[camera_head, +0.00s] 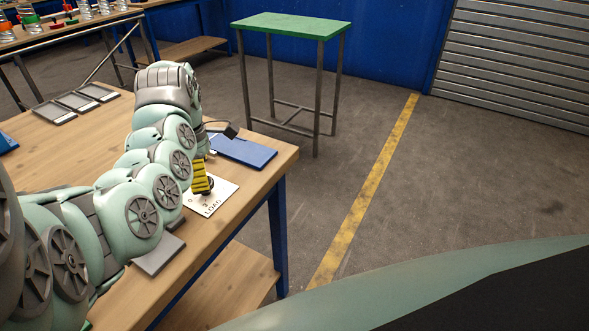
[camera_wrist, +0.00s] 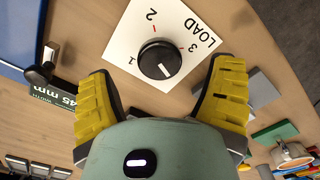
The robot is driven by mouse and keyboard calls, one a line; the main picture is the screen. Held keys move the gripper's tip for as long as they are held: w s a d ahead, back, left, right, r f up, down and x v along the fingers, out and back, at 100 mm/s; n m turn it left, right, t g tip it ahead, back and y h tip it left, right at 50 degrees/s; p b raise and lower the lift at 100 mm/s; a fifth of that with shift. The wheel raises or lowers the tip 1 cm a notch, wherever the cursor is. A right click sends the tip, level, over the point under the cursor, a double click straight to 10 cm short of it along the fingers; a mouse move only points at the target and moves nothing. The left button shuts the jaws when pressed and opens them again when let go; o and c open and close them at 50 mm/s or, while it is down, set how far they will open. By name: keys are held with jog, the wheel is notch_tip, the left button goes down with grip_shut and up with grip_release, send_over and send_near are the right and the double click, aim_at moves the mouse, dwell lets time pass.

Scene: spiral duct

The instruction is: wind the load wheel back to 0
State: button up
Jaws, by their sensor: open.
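The load wheel is a black round knob (camera_wrist: 158,60) on a white card (camera_wrist: 120,42) marked LOAD, with figures 1, 2 and 3 and red ticks. The knob's white line points down and slightly right in the wrist view, away from those three figures. No 0 is legible there. In the head view the card (camera_head: 222,190) lies near the table's right edge, with the knob partly hidden behind my gripper (camera_head: 203,178). My gripper (camera_wrist: 163,70) is open, its yellow fingers on either side of the knob, with a visible gap at each side in this view.
A blue flat case (camera_head: 243,151) lies beyond the card on the wooden table (camera_head: 88,140). A grey plate (camera_head: 158,255) lies on the near side. Several grey trays (camera_head: 76,100) sit farther left. A green-topped table (camera_head: 290,25) stands apart across open floor.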

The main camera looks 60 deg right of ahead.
notch_tip(320, 180, up, 9)
dwell(0.7)
dwell(0.5)
